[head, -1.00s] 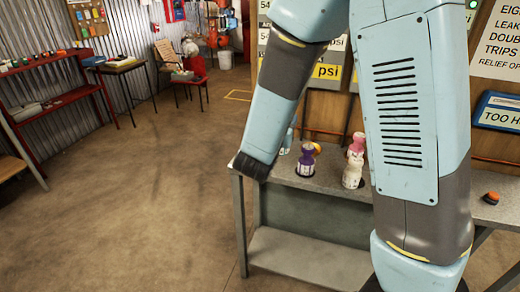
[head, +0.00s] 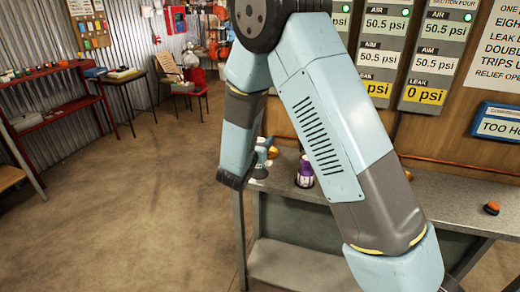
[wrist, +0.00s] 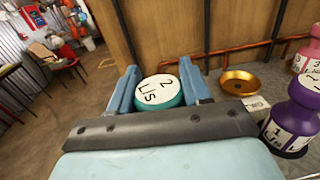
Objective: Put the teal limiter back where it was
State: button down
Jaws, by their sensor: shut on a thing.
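In the wrist view my gripper (wrist: 158,72) is shut on the teal limiter (wrist: 160,92). Its white round top reads "2 L/s" and faces the camera; its lower part is hidden behind my gripper. A gold-coloured round dish or seat (wrist: 239,82) is to the right of the held limiter, apart from it, with a small white label beside it. The purple limiter (wrist: 292,125), marked 1, stands at the right. It also shows on the bench in the head view (head: 305,174). A pink limiter (wrist: 308,62) stands behind it, cut by the picture edge.
The grey bench (head: 445,188) runs along a wooden wall with a copper pipe (wrist: 230,50). An orange and black button (head: 491,208) sits on the bench at right. Gauge panels (head: 430,60) hang above. Open floor (head: 130,200) lies left of the bench.

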jog(key=shift+w+a+f, duration=0.15)
jog(key=shift+w+f, duration=0.1)
jog(key=shift+f, duration=1.55)
jog(key=c, duration=0.5)
grip_release()
jog(key=shift+f, duration=0.1)
jog(key=v, duration=1.2)
